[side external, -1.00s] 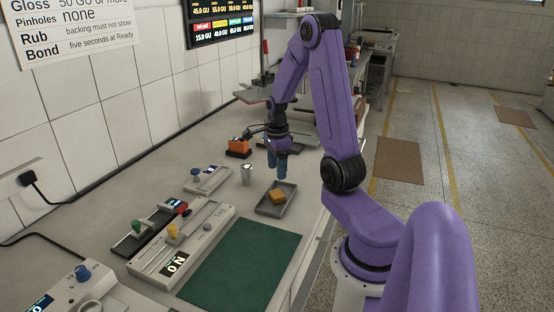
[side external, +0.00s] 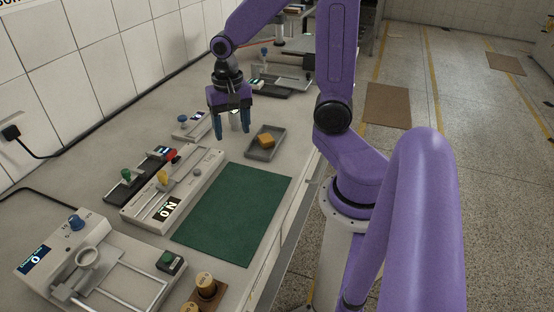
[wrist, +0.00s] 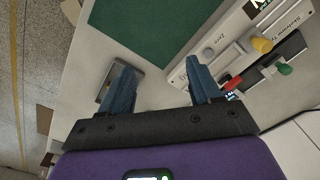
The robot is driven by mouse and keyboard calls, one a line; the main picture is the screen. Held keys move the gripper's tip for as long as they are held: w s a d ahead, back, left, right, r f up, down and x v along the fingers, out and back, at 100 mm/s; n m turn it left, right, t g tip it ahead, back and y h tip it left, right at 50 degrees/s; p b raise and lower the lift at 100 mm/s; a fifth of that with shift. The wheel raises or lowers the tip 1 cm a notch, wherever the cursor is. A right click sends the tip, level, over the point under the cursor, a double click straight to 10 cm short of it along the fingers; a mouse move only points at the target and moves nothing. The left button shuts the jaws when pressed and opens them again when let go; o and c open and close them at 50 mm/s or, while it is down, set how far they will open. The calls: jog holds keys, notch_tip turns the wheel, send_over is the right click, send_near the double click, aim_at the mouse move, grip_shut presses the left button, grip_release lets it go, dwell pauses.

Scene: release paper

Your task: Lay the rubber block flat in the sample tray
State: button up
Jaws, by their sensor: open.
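The rubber block, a small orange-tan block (side external: 266,140), sits inside the grey sample tray (side external: 262,156) in the side view. I cannot tell whether it lies fully flat or leans slightly. My gripper (side external: 232,134) hangs to the left of the tray, above the bench, fingers pointing down, open and empty. In the wrist view my gripper (wrist: 160,76) has its two blue fingers well apart with bare bench between them. Part of the tray (wrist: 103,91) shows behind the left finger there; the block is hidden.
A green mat (side external: 232,215) lies in front of the tray. A grey slider device with a yellow knob (side external: 162,177) and a black one with a green knob (side external: 126,174) stand left. A small device with a blue knob (side external: 182,119) is behind them. Bench right of the tray is narrow.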

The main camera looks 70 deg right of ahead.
jog(key=s+a+r+n, duration=0.1)
jog(key=s+a+n, duration=0.4)
jog(key=s+n, duration=0.3)
jog(key=s+a+r+n, duration=0.1)
jog(key=s+a+n, duration=0.5)
jog(key=n, duration=0.7)
jog(key=shift+s+a+r, duration=0.2)
jog(key=shift+s+r, duration=0.05)
jog(key=shift+s, duration=0.85)
